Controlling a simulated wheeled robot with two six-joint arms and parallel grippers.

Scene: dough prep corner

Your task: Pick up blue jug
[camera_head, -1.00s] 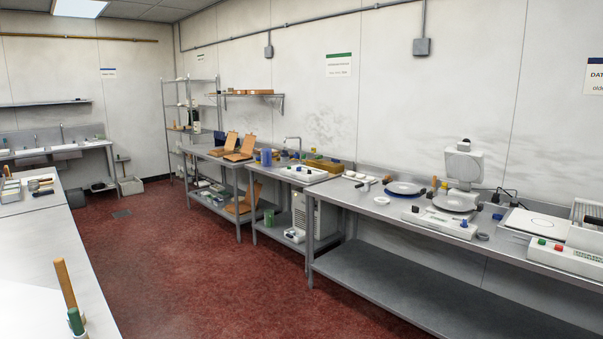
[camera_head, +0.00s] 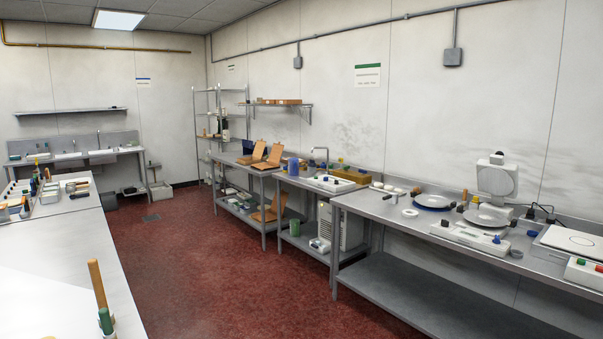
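A small blue upright vessel, which looks like the blue jug (camera_head: 293,167), stands on the middle steel table (camera_head: 290,183) along the right wall. It is far off and small, so I cannot make out a handle or spout. It stands left of the sink area and just right of the wooden boards. Neither of my grippers is in view, and nothing is seen touching the blue vessel.
Red floor (camera_head: 190,250) is open between the left table (camera_head: 60,260) and the right-hand tables. A wooden-handled tool (camera_head: 97,283) stands at the left table's near edge. The near right table (camera_head: 400,212) holds scales and plates. A wire shelf (camera_head: 202,130) stands behind.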

